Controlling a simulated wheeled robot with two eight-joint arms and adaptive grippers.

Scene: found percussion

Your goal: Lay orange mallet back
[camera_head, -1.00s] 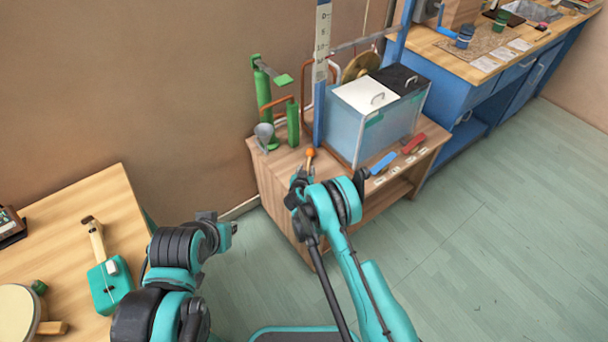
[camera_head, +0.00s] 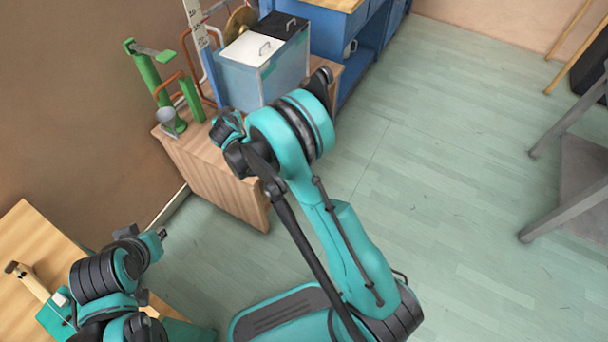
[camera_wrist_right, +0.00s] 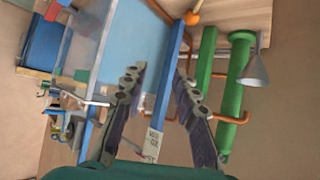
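The orange mallet (camera_wrist_right: 192,18) shows at the top of the right wrist view, its round orange head against the wooden bench top (camera_wrist_right: 232,14); its handle runs out of the frame. In the head view my right arm hides it. My right gripper (camera_wrist_right: 160,72) is open and empty, with its fingers spread and the mallet beyond the fingertips, apart from them. In the head view the right gripper (camera_head: 228,128) is over the front of the bench. My left gripper (camera_head: 160,234) is low at the left, away from the mallet; its finger opening is unclear.
A blue upright post (camera_wrist_right: 172,85) shows between my right fingers. Green tubes (camera_wrist_right: 236,85), a grey funnel (camera_wrist_right: 254,70) and a clear tank (camera_head: 262,68) stand close by. A table (camera_head: 40,235) is at lower left. The floor at right is open up to a grey stand (camera_head: 570,170).

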